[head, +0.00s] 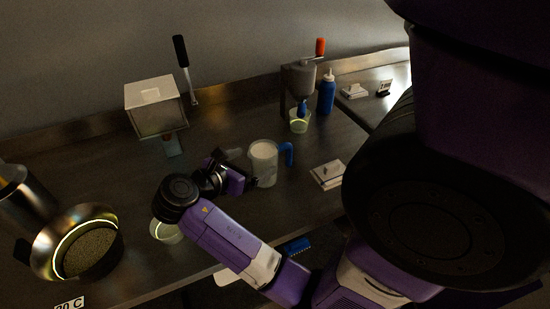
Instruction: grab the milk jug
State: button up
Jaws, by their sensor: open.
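The milk jug (263,166) stands upright on the metal counter in the middle of the head view. It is a pale, clear-sided jug with white contents and a blue handle (287,154) on its right side. My gripper (250,168) is at the left side of the jug, with its fingers pointing toward it. The jaws are open. The fingertips are small and dark here, and I cannot tell whether they touch the jug or stand just short of it.
A pan (108,262) and a small bowl (163,233) are at the left front. A boxy press (158,117) stands behind. A grinder (298,80) over a bowl (299,127) and a blue bottle (326,97) are at the back right. A white lidded slab (328,174) lies right of the jug.

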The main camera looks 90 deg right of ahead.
aim_at(272, 152)
jog(key=x, duration=0.7)
jog(key=shift+d+f+p, duration=0.2)
jog(key=shift+d+p, duration=0.1)
jog(key=shift+r, duration=0.1)
grip_shut()
